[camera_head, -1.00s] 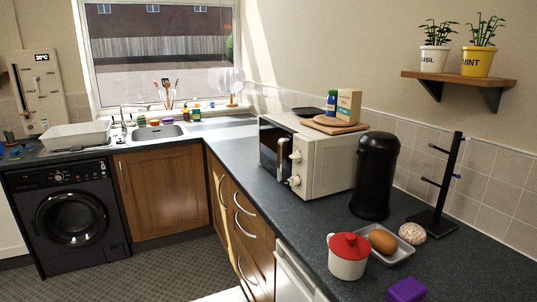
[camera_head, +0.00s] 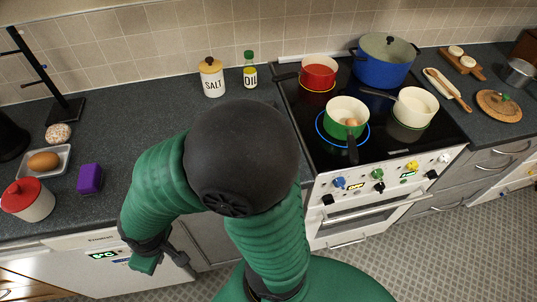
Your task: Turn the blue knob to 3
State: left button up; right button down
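The blue knob (camera_head: 339,182) is on the white front panel of the stove (camera_head: 390,184), at the panel's left part. A small yellow display (camera_head: 356,185) beside it appears to read OFF. A green pot (camera_head: 346,120) with an egg inside stands on the blue-ringed burner. My green and black arm, apparently the left, rises from the bottom centre and bends down to the left. My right gripper is not in view.
Green (camera_head: 378,173), yellow (camera_head: 411,166) and white (camera_head: 443,157) knobs sit farther right. A red pot (camera_head: 319,74), a lidded blue pot (camera_head: 384,62) and a cream pan (camera_head: 414,107) stand on the hob. The floor before the stove is clear.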

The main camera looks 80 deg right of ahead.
aim_at(339, 182)
jog(key=k+j+z, duration=0.35)
jog(key=k, duration=0.8)
jog(key=k+l+z, duration=0.15)
jog(key=k+z, duration=0.2)
jog(key=k, duration=0.8)
jog(key=z, duration=1.45)
jog(key=i+l, duration=0.15)
jog(key=i, duration=0.3)
jog(key=i+u, duration=0.15)
jog(key=u, duration=1.5)
